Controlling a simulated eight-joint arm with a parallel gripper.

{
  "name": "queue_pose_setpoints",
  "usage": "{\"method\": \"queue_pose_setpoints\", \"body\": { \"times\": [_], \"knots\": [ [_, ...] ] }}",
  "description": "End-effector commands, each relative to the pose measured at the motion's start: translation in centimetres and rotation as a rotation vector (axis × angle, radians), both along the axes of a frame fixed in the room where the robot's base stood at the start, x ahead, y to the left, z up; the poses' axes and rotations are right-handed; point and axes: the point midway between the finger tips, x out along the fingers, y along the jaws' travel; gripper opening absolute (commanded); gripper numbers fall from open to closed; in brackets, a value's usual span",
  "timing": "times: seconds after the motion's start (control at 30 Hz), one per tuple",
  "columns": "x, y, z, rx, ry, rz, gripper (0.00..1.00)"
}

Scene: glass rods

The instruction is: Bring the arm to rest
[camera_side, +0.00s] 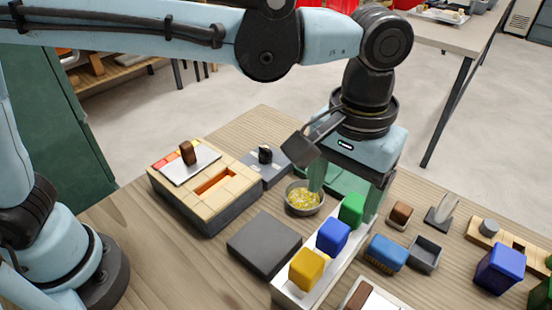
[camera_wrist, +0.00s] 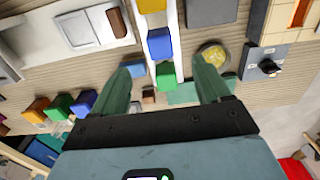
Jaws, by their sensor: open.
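My gripper (camera_side: 345,195) is open, its green fingers pointing down over the far end of a white tray (camera_side: 288,290). The tray holds a yellow block (camera_side: 307,269), a blue block (camera_side: 333,236) and a green block (camera_side: 351,209) in a row. In the wrist view my gripper (camera_wrist: 164,72) has its fingers spread apart, with the green block (camera_wrist: 166,75) showing in the gap between them. Whether the fingers reach down to the block's level, I cannot tell. Nothing appears gripped. No glass rod can be made out.
A bowl of yellow bits (camera_side: 304,198) stands left of the tray. A wooden puzzle box (camera_side: 207,190) and a dark grey slab (camera_side: 264,245) lie further left.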

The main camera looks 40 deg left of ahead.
Motion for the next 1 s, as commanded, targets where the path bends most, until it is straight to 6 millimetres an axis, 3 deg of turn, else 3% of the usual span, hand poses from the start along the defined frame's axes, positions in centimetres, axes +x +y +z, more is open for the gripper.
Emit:
{"method": "queue_pose_setpoints", "body": {
  "times": [0.27, 0.37, 0.47, 0.67, 1.0],
  "knots": [
    [0.0, 0.1, 2.3, -0.001, -0.001, 0.0, 0.76],
    [0.4, 1.2, 2.6, -0.012, -0.013, 0.004, 0.76],
    [1.1, 3.7, 2.8, -0.039, -0.048, 0.009, 0.76],
    [2.2, 11.5, 2.6, -0.099, -0.18, 0.012, 0.76],
    [0.4, 23.5, -0.1, -0.089, -0.449, 0.012, 0.76]
  ]
}}
